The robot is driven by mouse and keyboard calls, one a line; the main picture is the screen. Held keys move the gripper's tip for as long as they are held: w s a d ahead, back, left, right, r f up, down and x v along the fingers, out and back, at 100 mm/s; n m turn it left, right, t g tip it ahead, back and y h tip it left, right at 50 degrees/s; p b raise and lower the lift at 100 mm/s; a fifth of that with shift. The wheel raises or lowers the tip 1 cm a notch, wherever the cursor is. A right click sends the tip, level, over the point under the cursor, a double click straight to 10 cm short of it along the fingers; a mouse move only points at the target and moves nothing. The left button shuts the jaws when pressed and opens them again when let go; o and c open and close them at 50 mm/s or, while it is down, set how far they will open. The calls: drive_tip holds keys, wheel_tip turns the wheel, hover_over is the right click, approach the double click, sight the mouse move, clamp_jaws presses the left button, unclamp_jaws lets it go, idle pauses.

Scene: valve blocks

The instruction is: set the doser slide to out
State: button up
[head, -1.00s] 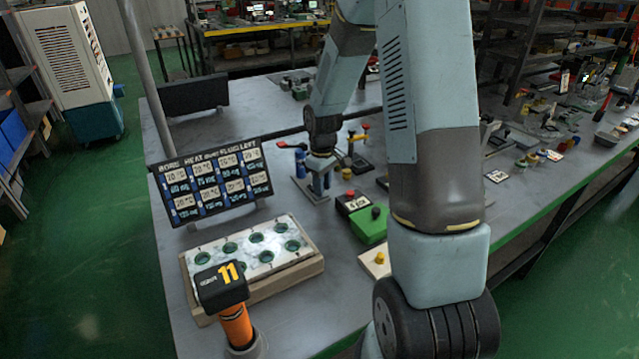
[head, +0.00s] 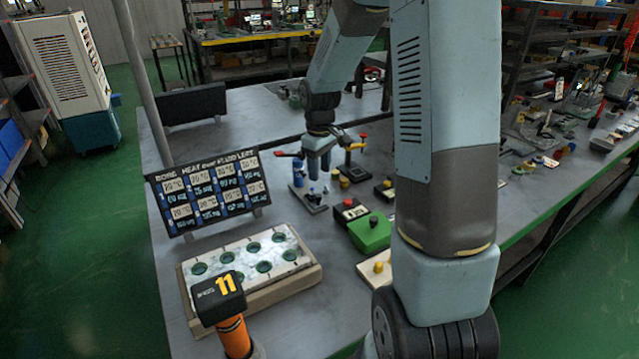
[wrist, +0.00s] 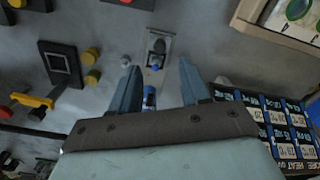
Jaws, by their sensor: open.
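A small metal plate fixture with a dark block and a blue knob, which I take to be the doser slide (wrist: 158,48), lies just ahead of my fingertips in the wrist view. In the head view the doser slide (head: 312,203) is on the grey bench, just below my gripper (head: 319,165). My gripper also shows in the wrist view (wrist: 160,78), with its two blue fingers apart and nothing clamped between them. A blue cylinder with a pale band (wrist: 149,98) shows between the fingers, lower down. I cannot tell which position the slide is in.
A display board (head: 205,190) and a pale tray with several green round wells (head: 310,277) stand at the left. An orange post with a black cap marked 11 (head: 234,335) is in front. A green box (head: 370,234) and red-and-black block (head: 349,210) lie right of the slide.

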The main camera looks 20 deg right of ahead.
drive_tip(key=shift+r, duration=2.55)
drive_tip(key=s+a+r+m+t, duration=0.1)
drive_tip(key=s+r+m+t, duration=0.25)
drive_tip(key=s+r, duration=1)
drive_tip(key=s+r+m+t, duration=0.2)
drive_tip(key=s+r+m, duration=0.1)
drive_tip(key=s, duration=1)
drive_tip(key=shift+s+a, duration=0.3)
